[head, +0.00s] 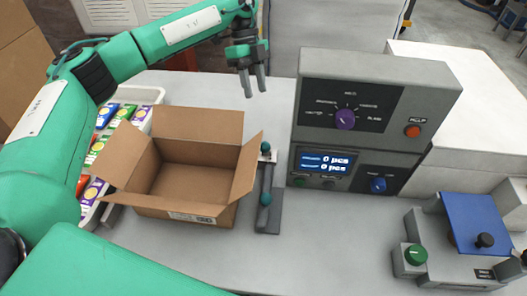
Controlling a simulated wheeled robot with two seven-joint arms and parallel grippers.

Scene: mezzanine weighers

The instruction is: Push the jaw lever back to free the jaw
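A slim grey lever fixture (268,219) stands on the table between the cardboard box and the grey machine. It has a lever with teal ball knobs, one at the far end and one nearer the front. I cannot make out a separate jaw on it. My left gripper (254,88) hangs above the table, beyond the fixture, with its fingers pointing down. Its fingers are apart, with nothing between them, and do not touch the lever. My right gripper is not in view.
An open, empty cardboard box (182,211) stands left of the fixture. A grey control machine (309,75) stands to the right. A device with a blue plate (478,221) sits far right. The front table is clear.

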